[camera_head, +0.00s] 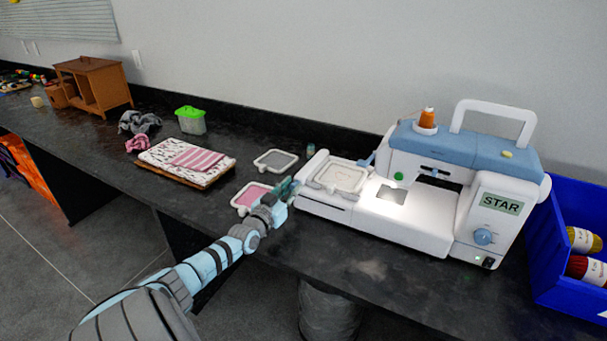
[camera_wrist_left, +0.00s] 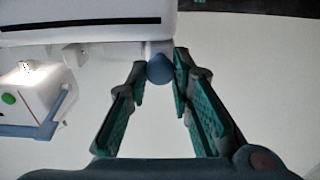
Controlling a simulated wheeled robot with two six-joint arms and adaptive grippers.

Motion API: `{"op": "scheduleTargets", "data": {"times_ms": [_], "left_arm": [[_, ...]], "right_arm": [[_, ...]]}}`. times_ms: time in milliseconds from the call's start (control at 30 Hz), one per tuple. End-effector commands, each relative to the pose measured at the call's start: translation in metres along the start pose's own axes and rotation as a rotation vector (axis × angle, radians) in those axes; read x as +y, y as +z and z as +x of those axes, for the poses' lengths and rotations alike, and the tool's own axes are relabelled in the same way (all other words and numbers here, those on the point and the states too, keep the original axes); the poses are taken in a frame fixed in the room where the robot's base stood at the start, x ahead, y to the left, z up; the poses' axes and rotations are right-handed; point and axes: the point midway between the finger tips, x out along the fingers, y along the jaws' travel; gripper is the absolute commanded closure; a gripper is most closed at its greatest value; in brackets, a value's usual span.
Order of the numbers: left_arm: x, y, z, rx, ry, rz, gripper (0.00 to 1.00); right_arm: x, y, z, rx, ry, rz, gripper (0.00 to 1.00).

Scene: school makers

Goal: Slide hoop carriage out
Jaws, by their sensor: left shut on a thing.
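The hoop carriage (camera_head: 310,180) is the white part at the left end of the white and blue sewing machine (camera_head: 420,225), with a pale hoop frame (camera_head: 340,177) on top. My left gripper (camera_head: 287,190) is at the carriage's left end. In the left wrist view, my left gripper (camera_wrist_left: 159,80) is shut on a round blue knob (camera_wrist_left: 160,69) on a short grey stem. The stem joins the white body (camera_wrist_left: 90,33) with a dark slot. The head view does not show the knob clearly behind the fingers. My right gripper is in neither view.
A hoop with pink cloth (camera_head: 248,197) and a grey hoop (camera_head: 275,160) lie left of the machine. Folded fabric on a board (camera_head: 190,180) is farther left. A blue bin (camera_head: 567,215) with yarn stands right. The dark counter's front strip is clear.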

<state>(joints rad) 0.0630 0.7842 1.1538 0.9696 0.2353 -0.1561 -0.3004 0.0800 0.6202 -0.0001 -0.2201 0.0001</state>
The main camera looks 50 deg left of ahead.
Motion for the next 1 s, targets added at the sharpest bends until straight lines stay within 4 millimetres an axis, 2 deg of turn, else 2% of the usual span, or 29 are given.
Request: {"op": "scheduleTargets", "data": {"times_ms": [433,467,567,867,1000], "left_arm": [[-0.0091,0.0001,-0.0013,-0.003,-0.004,0.001,1.0],[-0.0092,0.0,-0.0013,-0.002,-0.004,0.002,0.78],[-0.0088,0.0,-0.0011,-0.002,-0.004,0.002,0.62],[-0.005,0.0,0.0005,-0.002,0.002,0.0,0.6],[-0.0053,-0.0002,-0.0072,0.001,0.005,0.001,0.6]], "right_arm": [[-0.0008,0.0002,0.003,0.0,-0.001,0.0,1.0],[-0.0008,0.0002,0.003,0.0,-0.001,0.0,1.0],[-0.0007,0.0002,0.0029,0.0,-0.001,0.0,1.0],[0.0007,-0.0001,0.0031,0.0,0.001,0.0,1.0],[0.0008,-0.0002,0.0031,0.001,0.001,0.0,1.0]]}}
